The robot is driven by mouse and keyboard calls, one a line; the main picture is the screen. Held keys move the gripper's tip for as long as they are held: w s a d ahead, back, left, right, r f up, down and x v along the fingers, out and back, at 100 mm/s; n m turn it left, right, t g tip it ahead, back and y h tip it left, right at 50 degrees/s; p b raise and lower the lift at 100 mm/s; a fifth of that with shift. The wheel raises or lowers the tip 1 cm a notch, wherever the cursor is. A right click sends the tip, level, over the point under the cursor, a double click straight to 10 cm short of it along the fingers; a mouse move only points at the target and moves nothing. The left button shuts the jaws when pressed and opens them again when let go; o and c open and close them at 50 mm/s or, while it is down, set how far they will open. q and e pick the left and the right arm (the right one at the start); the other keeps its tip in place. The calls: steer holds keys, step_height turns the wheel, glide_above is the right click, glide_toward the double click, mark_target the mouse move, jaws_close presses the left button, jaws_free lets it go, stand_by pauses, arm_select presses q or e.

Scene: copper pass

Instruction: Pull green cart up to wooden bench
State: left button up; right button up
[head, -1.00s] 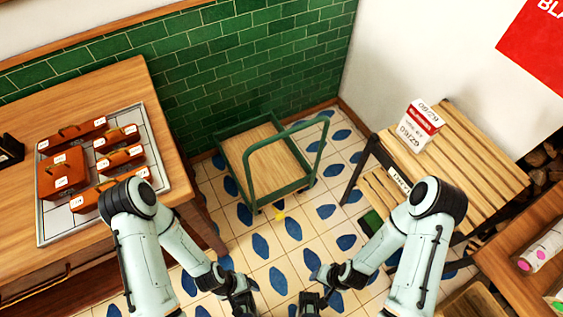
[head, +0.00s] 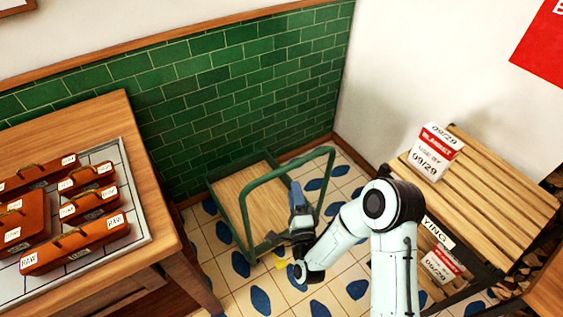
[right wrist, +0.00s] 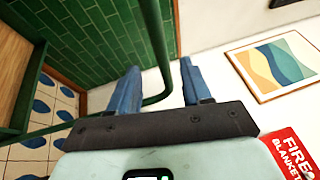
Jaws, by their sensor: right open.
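The green cart (head: 229,198) stands on the tiled floor by the green wall, with a wooden deck and an arched green handle (head: 262,182). My right gripper (head: 297,190) is at the near side of the handle, fingers pointing up in the head view. In the right wrist view, the handle bar (right wrist: 156,40) shows between the two open blue fingers (right wrist: 160,66) and curves behind the left one. I cannot tell whether they touch it. The slatted wooden bench (head: 490,185) stands at the right against the white wall. My left gripper is out of view.
A red-and-white date box (head: 436,150) stands on the bench, and another (head: 440,265) sits on its lower shelf. A wooden table (head: 75,118) at left holds a tray (head: 143,200) of brown cases. Tiled floor (head: 345,200) is clear between cart and bench.

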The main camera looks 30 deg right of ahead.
steer(key=x, duration=1.1)
steer(key=shift+w, duration=0.15)
jaws_close()
